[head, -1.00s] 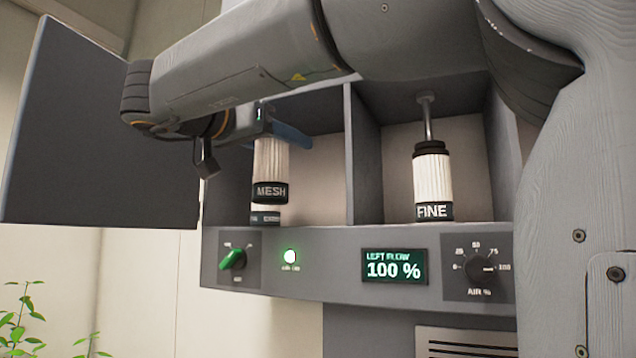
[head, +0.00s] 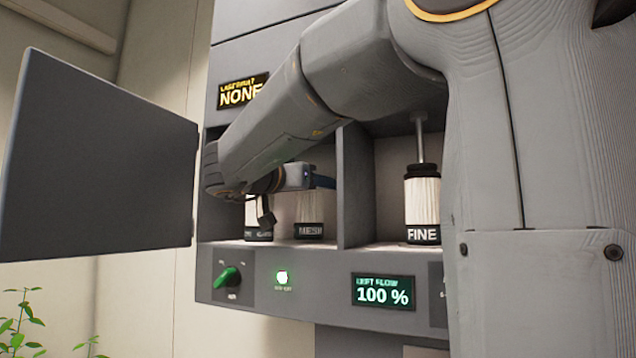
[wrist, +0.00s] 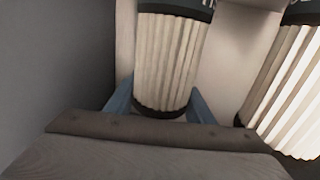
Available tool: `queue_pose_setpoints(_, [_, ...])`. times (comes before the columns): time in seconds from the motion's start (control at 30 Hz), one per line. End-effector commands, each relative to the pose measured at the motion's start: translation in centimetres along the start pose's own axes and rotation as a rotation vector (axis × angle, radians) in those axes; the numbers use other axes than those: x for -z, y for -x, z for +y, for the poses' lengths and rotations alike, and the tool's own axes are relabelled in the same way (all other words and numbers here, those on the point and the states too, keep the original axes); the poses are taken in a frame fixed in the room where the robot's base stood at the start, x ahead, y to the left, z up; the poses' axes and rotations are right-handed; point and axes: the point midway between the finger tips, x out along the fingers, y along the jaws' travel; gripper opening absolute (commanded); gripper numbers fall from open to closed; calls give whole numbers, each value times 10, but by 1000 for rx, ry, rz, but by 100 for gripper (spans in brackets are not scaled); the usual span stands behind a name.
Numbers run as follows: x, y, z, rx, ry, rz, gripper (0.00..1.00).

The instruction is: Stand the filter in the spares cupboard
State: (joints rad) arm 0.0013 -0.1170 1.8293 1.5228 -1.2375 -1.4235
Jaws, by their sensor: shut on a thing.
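In the wrist view the held filter (wrist: 168,60) sits between the blue fingers (wrist: 160,98), near a grey wall.
A second pleated filter (head: 257,215) stands left of the held one, apart from it, also in the wrist view (wrist: 285,80). A FINE filter (head: 422,200) stands under a rod in the right bay. The open door (head: 95,160) juts out left. A control panel (head: 330,285) runs below.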

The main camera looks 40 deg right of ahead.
Motion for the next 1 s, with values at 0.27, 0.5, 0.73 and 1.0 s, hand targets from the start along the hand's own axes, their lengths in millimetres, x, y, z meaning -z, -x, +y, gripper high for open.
queue_pose_setpoints(0.27, [-4,0,0,0,-1,1,3])
queue_pose_setpoints(0.5, [-8,0,0,0,-1,1,55])
queue_pose_setpoints(0.73, [-8,0,0,0,-1,1,67])
queue_pose_setpoints(1.0, [-4,5,-1,3,-2,1,67])
